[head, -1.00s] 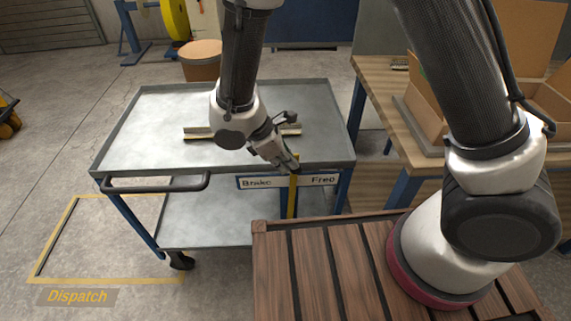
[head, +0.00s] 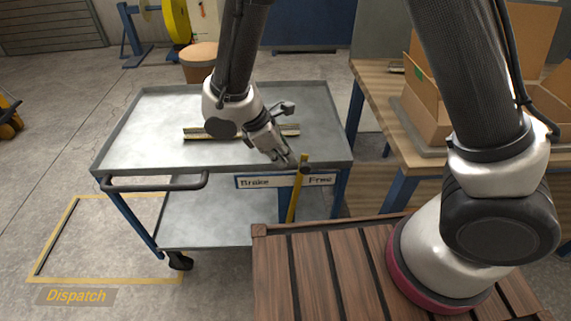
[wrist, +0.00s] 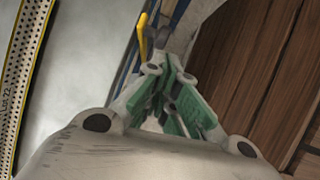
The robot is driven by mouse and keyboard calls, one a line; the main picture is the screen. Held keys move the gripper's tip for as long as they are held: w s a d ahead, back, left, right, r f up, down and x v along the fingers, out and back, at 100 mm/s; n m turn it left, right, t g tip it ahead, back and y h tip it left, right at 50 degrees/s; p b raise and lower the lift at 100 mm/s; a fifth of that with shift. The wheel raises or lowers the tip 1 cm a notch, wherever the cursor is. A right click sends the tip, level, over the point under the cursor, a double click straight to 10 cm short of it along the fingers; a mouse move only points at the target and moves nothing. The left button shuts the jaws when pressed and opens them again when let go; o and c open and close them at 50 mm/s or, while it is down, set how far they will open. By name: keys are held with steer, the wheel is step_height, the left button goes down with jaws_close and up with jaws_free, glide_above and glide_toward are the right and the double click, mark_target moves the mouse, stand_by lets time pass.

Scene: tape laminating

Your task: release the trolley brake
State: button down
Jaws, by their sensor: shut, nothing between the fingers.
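The grey trolley (head: 140,125) stands left of my base, with a dark push handle (head: 155,187) on its front edge. A label strip on its front reads "Brake" (head: 255,182) on the left and "Free" (head: 320,180) on the right. The yellow brake lever (head: 299,185) crosses the strip, its top leaning right toward "Free". My gripper (head: 290,164) is shut and empty, just left of the lever's top. In the wrist view the lever (wrist: 143,38) shows beyond the green-padded fingers (wrist: 168,75); I cannot tell whether they touch it.
A perforated metal strip (head: 196,132) lies on the trolley top under my arm. A wooden slatted surface (head: 310,275) is in front. A bench (head: 375,90) with open cardboard boxes (head: 428,110) stands right. A yellow-outlined "Dispatch" floor area (head: 110,281) is at left.

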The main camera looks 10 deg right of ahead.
step_height(320, 180, up, 9)
steer(key=a, duration=0.1)
steer(key=shift+s+a+r, duration=0.2)
steer(key=shift+s, duration=0.2)
steer(key=s+d+r+m+t+y, duration=0.1)
steer(key=s+d+r+m, duration=0.2)
steer(key=d, duration=0.8)
steer(key=s+d+r+m+t+y, duration=0.1)
steer(key=s+d+r+m+y, duration=0.1)
steer(key=d+r+m, duration=0.6)
steer(key=s+d+r+m+t+y, duration=0.1)
steer(key=s+d+r+m, duration=0.3)
steer(key=d, duration=1)
step_height(320, 180, up, 2)
steer(key=m, duration=0.4)
steer(key=shift+s+d+r+y, duration=0.15)
steer(key=shift+s+y, duration=0.25)
